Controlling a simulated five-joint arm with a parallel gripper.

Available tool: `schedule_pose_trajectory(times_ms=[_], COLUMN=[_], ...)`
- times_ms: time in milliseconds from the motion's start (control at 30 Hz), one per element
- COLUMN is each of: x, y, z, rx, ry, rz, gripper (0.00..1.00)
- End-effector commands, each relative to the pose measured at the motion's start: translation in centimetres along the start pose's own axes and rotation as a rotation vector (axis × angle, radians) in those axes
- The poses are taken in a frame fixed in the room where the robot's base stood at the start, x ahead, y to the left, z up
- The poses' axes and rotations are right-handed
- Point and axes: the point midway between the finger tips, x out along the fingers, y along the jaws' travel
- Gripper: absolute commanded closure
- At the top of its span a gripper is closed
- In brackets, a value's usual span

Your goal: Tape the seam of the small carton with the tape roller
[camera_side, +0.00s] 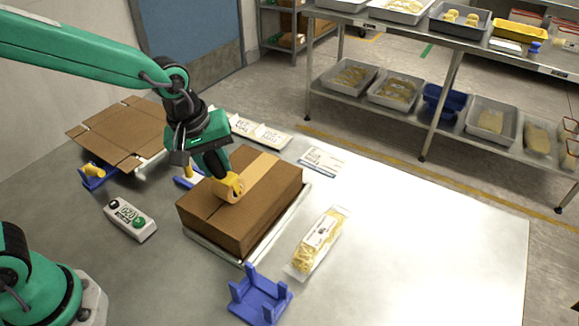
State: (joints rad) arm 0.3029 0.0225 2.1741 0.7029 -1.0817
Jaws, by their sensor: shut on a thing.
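The small carton (238,235) is a closed brown box on a metal plate, in the middle of the side view. A strip of tan tape (262,170) lies along the seam on the far part of its top. The near part of the seam (205,209) shows as a bare line. The tape roller (229,188), yellow with a tan roll, is at the middle of the carton top and looks in contact with it. My gripper (215,172) is shut on the tape roller and points down over the carton. The fingertips are partly hidden.
Flattened cardboard (120,135) lies at left behind. A control box (130,218) stands left of the carton, a blue holder (262,297) in front. A bag of pasta (318,243) and a printed label sheet (322,161) lie right. The table's right side is clear.

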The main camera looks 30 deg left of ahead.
Motion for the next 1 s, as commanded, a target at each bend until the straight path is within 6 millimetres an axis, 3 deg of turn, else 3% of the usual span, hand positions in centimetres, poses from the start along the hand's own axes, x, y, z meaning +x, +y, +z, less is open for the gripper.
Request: schedule_pose_trajectory(times_ms=[1000], x=[-0.7], y=[-2.2], z=[2.2], rx=[0.0], ry=[-0.006], rz=[0.004], gripper=[1.0])
